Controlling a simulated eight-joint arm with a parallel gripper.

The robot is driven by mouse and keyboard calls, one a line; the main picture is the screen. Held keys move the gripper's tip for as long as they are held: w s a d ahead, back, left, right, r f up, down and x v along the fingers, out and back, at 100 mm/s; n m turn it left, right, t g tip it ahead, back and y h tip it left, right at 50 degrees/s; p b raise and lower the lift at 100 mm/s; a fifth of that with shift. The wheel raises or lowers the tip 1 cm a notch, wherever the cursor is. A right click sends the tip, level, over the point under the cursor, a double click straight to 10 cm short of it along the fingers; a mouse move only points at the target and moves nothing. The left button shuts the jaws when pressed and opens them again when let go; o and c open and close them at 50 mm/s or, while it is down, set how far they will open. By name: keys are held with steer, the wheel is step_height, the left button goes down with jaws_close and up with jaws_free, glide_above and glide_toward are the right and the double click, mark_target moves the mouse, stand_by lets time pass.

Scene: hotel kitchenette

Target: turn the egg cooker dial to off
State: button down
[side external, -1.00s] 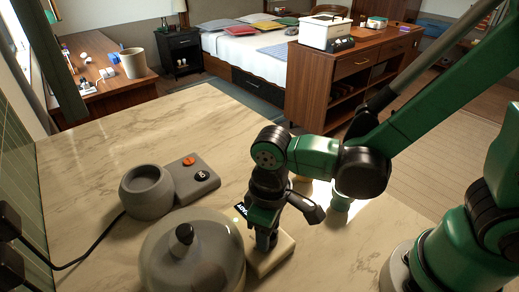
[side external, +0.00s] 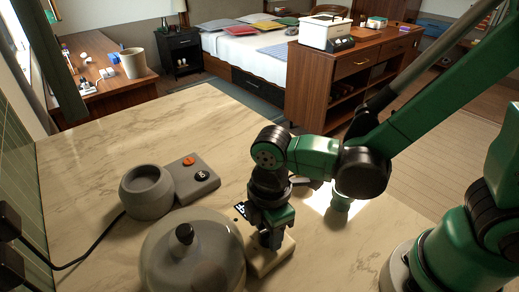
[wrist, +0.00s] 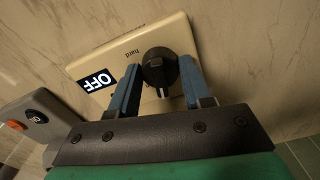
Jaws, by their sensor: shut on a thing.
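The egg cooker shows as a grey dome lid (side external: 195,262) with a black knob on top, beside a cream control panel (side external: 285,250). In the wrist view the panel (wrist: 185,35) carries a white-on-black OFF label (wrist: 97,81) and the word "hard". Its black round dial (wrist: 160,66) has a white mark on the side toward my palm, not toward the OFF label. My gripper (wrist: 161,76) points down at the panel, with its blue fingers on either side of the dial, shut on it. In the side view my gripper (side external: 269,238) hides the dial.
A grey appliance with a round cup (side external: 147,192) and a block (side external: 193,178) with an orange button and black knob stands left of the panel. A black cord runs to the wall at the left. The marble counter (side external: 200,115) behind is clear.

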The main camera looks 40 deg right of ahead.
steer(key=shift+n, duration=1.1)
steer(key=shift+c, duration=1.9)
jaws_free()
steer(key=shift+r, duration=2.8)
